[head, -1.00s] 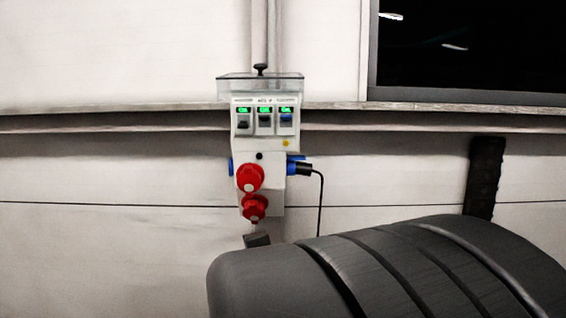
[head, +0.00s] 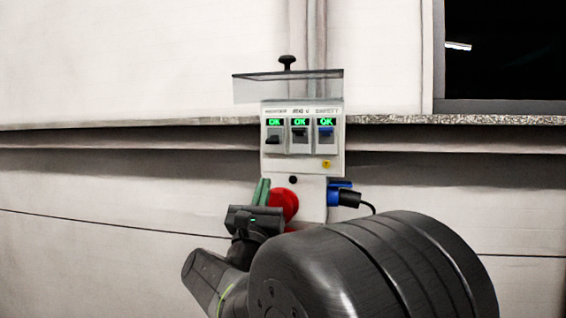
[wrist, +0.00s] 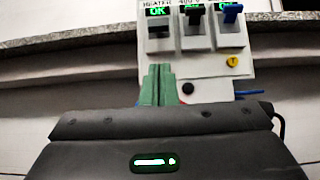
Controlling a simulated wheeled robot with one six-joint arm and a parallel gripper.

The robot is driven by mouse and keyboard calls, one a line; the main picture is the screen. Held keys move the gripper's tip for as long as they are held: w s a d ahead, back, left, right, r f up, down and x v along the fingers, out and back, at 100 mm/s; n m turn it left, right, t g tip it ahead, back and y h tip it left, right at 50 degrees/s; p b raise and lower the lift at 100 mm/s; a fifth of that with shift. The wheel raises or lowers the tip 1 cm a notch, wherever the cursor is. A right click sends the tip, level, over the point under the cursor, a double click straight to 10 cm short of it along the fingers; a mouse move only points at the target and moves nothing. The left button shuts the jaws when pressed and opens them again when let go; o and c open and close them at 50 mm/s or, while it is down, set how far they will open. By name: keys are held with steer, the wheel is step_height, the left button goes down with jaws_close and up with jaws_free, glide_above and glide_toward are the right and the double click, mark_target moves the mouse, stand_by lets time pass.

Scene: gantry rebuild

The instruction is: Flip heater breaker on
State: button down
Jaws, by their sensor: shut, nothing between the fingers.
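The white breaker box (head: 303,163) hangs on the wall with three breakers in a row, each under a green OK display. The left one, the heater breaker (head: 274,134), reads HEATER in the wrist view (wrist: 159,32). Its black lever sits lower than the levers of the middle breaker (head: 300,134) and the right, blue-levered breaker (head: 326,132). My gripper (head: 262,191) is shut and empty, its green fingertips pointing up below the heater breaker, apart from its lever. The fingertips also show in the wrist view (wrist: 158,85).
A clear cover (head: 288,87) stands raised above the breakers. A red socket (head: 284,204) is partly hidden behind my gripper. A blue socket with a black plug (head: 348,198) and cable juts out at the right. A ledge (head: 150,122) runs along the wall.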

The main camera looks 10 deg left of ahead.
mark_target(274, 140)
steer(key=shift+r, duration=0.1)
steer(key=p+x, duration=0.4)
steer(key=x, duration=0.5)
steer(key=shift+w+r, duration=0.3)
